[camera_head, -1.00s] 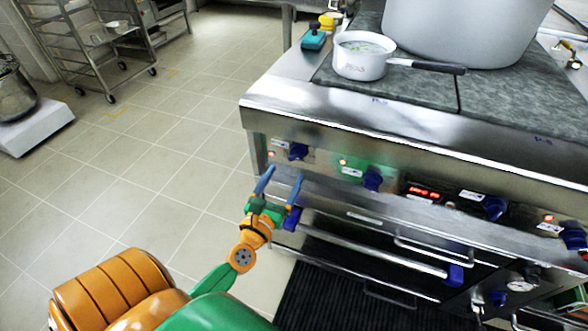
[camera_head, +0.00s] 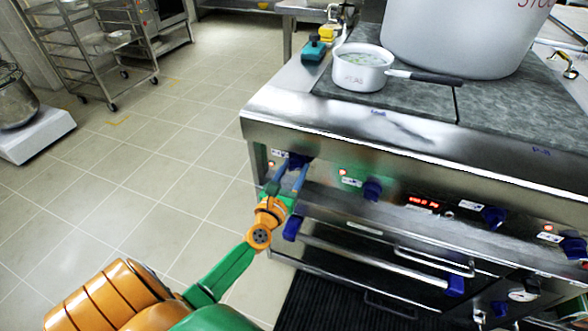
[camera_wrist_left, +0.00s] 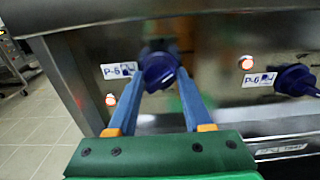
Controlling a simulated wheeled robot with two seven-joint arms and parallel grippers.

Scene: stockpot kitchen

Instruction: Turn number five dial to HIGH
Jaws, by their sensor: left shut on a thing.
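A row of dark blue dials runs along the stove's front panel. My left gripper (camera_head: 293,168) is at the leftmost dial (camera_head: 297,159), its blue fingers shut on either side of the knob. My right gripper is out of view.
A red-lit display (camera_head: 423,202) and more dials (camera_head: 494,217) continue along the panel to the right. Oven handles (camera_head: 375,245) stick out below. A white saucepan (camera_head: 362,68) and a large pot (camera_head: 455,35) stand on top.

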